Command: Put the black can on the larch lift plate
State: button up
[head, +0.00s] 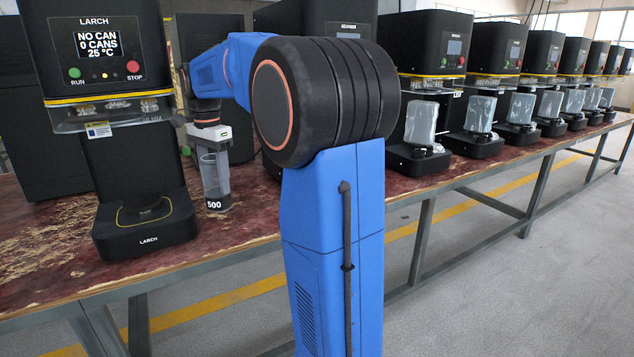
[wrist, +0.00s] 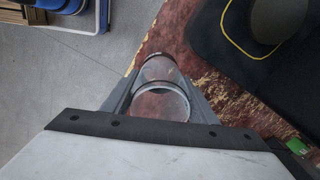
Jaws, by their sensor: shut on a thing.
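My gripper (head: 210,160) points down and is shut on a clear-walled can with a black base band (head: 218,204) marked 500. The can is upright, just right of the LARCH machine's base; I cannot tell whether it touches the bench. In the wrist view my gripper (wrist: 158,88) has a finger on each side of the can (wrist: 160,103), whose open round mouth faces the camera. The larch lift plate (head: 145,211) is a dark round disc on the black LARCH base, with a yellow line around it and nothing on it. The plate also shows at the wrist view's upper right (wrist: 278,18).
The LARCH machine's head (head: 97,50) overhangs the plate, with a clear guard (head: 105,115) below it; its screen reads "NO CAN, 0 CANS, 25 °C". More seamers (head: 420,130) line the worn red bench (head: 50,250) to the right. Bare bench lies in front of the base.

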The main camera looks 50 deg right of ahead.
aim_at(141, 200)
jog(key=i+j+z, duration=0.2)
jog(key=i+z, duration=0.2)
jog(key=i+j+z, duration=0.35)
jog(key=i+l, duration=0.05)
